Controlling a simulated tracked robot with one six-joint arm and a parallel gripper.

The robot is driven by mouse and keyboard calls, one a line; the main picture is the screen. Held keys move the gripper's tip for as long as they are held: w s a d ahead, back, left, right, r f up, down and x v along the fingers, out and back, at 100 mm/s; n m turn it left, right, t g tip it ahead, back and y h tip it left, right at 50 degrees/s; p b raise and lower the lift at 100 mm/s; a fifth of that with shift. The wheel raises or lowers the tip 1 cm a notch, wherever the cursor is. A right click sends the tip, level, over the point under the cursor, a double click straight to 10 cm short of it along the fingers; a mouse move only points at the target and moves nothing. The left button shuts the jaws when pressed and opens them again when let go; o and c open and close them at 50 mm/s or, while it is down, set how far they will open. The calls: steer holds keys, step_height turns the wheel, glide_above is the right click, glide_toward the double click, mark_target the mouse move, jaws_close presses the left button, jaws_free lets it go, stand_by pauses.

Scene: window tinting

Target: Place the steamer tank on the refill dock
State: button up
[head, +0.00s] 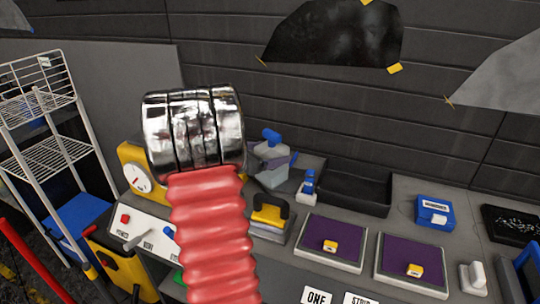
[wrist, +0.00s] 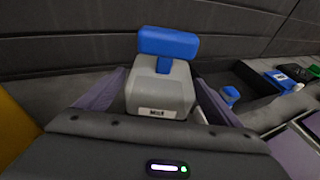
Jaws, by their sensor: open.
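The likely steamer tank is a grey block with a blue T-shaped handle (wrist: 160,92), upright in the middle of the wrist view. My gripper (wrist: 161,80) is open, with one purple-grey finger on each side of the grey body. I cannot tell whether the fingers touch it. In the head view the tank's blue top (head: 271,136) shows at the back of the bench, just right of my arm's chrome joint. I cannot clearly identify the refill dock; a yellow machine with a gauge (head: 135,178) stands left of my arm, partly hidden.
A black open tray (head: 357,190) lies right of the tank, with a small blue-capped bottle (head: 308,184) before it. Two purple pads (head: 328,240) and a blue box (head: 434,212) occupy the bench. A white wire rack (head: 45,160) stands left. The wall is close behind.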

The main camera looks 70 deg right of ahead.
steer(key=v, duration=1.1)
steer(key=shift+d, duration=0.1)
stand_by(0.4)
steer(key=w+a+m+t+y, duration=0.2)
steer(key=a+m+t+y, duration=0.2)
steer(key=a, duration=1.3)
steer(key=w+a+r+m+t+y, duration=0.1)
steer(key=a+m+t+y, duration=0.3)
steer(key=a, duration=1.4)
steer(key=w+a+m+t+y, duration=0.4)
steer(key=a, duration=1.4)
steer(key=shift+r+y, duration=0.25)
steer(key=shift+y, duration=0.15)
